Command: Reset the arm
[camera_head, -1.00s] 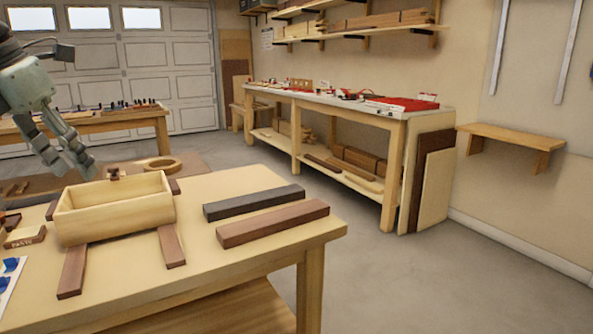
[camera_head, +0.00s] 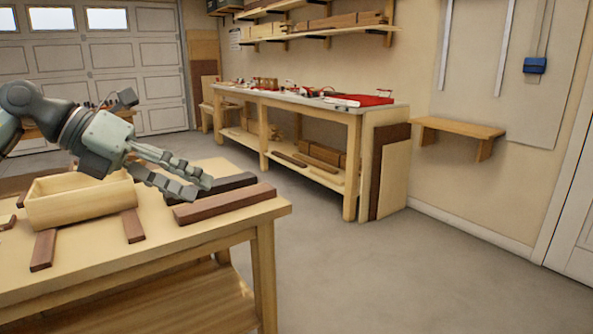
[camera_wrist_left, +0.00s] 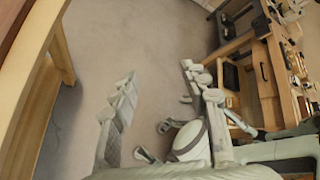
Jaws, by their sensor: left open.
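My left gripper (camera_head: 190,184) reaches in from the left in the head view, above the workbench and to the right of the wooden box. Its fingers point right and slightly down, over the dark bar, and it is empty. My right gripper is not in view.
An open wooden box (camera_head: 80,204) stands on the workbench (camera_head: 150,262), its far side partly behind my arm. A dark bar (camera_head: 232,182) and a brown bar (camera_head: 226,204) lie to its right. A long bench (camera_head: 352,118) stands against the wall. The floor (camera_head: 400,270) between is clear.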

